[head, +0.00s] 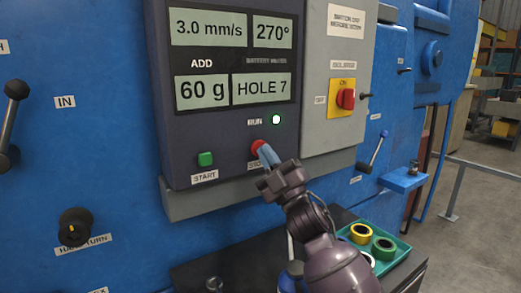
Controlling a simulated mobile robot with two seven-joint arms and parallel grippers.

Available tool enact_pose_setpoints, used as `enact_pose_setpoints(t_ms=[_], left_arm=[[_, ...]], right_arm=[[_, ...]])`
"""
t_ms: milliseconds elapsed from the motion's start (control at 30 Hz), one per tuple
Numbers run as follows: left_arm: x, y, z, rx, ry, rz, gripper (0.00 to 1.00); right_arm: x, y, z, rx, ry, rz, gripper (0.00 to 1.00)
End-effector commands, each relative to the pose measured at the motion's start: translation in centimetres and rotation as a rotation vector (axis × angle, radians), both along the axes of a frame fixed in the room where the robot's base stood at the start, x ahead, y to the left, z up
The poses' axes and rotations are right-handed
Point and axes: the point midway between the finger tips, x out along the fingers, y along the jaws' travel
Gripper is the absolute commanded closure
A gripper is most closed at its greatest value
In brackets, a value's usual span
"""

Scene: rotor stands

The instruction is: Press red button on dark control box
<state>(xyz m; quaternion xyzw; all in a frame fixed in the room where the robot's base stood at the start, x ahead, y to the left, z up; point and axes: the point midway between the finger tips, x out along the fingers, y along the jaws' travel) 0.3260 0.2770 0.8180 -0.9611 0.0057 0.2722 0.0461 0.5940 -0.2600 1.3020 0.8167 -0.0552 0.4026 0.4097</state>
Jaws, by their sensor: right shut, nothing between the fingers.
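The dark control box (222,115) is mounted on the blue machine, with display panels reading 3.0 mm/s, 270°, 60 g and HOLE 7. Its red button (257,146) is low on the right, above a partly hidden label. A green button (205,159) labelled START is to its left. A lamp (276,119) beside RUN is lit. My right gripper (264,152) is shut and empty, its tips at the red button and covering part of it. Whether they touch it I cannot tell. My left gripper is out of view.
A grey box with a red and yellow switch (346,98) adjoins on the right. A teal tray (398,258) with several rings lies below, beside my right arm. Levers (378,148) and a black knob (75,227) stick out of the blue machine.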

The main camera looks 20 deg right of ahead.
Motion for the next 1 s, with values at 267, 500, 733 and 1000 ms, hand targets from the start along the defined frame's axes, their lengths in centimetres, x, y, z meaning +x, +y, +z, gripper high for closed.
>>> enact_pose_setpoints(t_ms=[267,500,733,1000], left_arm=[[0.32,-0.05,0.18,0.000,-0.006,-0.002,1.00],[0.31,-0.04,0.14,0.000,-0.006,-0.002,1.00],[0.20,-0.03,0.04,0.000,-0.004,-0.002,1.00],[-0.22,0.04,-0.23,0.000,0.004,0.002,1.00]], right_arm=[[0.03,0.00,-0.01,0.000,0.000,0.000,1.00],[0.15,0.02,-0.02,0.000,0.000,0.000,1.00],[0.37,0.05,-0.02,0.000,0.001,-0.001,1.00],[0.64,0.07,-0.04,0.000,0.001,-0.001,1.00]])
